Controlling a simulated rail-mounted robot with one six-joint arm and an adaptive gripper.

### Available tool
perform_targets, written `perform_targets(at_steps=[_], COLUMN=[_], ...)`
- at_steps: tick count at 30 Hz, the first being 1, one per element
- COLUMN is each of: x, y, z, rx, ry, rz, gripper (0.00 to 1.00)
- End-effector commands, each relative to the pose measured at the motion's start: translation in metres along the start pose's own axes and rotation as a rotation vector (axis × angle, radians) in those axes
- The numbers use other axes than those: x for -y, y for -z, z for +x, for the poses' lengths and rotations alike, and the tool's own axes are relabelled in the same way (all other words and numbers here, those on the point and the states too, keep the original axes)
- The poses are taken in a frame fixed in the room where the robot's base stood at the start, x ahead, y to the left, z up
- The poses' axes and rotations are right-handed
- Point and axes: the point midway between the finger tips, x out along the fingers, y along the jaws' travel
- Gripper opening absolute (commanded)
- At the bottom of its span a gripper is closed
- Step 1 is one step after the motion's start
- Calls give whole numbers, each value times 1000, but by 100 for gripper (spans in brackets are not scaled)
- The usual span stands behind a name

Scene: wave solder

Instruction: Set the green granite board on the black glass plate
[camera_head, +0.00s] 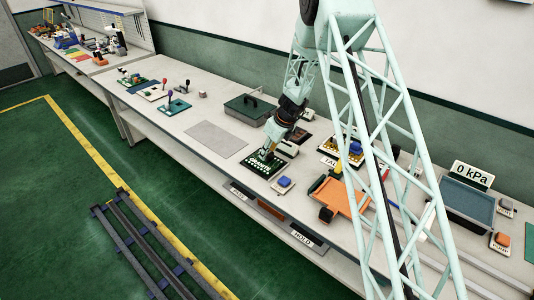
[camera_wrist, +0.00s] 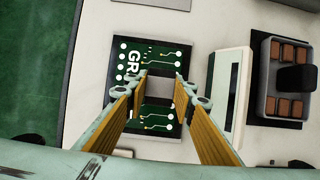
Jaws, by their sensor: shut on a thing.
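The green granite board (camera_wrist: 157,58) lies flat below my gripper in the wrist view, with white lettering and a row of pale dots along its left side. In the head view the board (camera_head: 254,168) is near the table's front edge, partly covered by my gripper (camera_head: 268,153). In the wrist view my gripper (camera_wrist: 166,88) is shut on a grey block in the middle of the board. A dark border shows around the board's green areas. I cannot tell whether this is the black glass plate or part of the board, nor whether the board touches what is beneath.
A white device (camera_wrist: 231,95) stands close right of the board, with a dark tray of brown blocks (camera_wrist: 284,80) beyond. A blue-button box (camera_head: 284,184) and an orange tray (camera_head: 342,200) are to the right. A grey mat (camera_head: 216,139) lies clear to the left.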

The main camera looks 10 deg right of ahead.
Motion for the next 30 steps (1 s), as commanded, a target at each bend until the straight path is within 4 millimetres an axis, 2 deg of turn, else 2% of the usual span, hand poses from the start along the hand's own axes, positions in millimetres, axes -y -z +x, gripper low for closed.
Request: perform_targets(at_steps=[10,11,16,30], x=[0,0,0,0], y=[1,1,1,1], z=[3,3,3,3], rx=[0,0,0,0], ry=[0,0,0,0], rz=[0,0,0,0], gripper=[9,24,39,39])
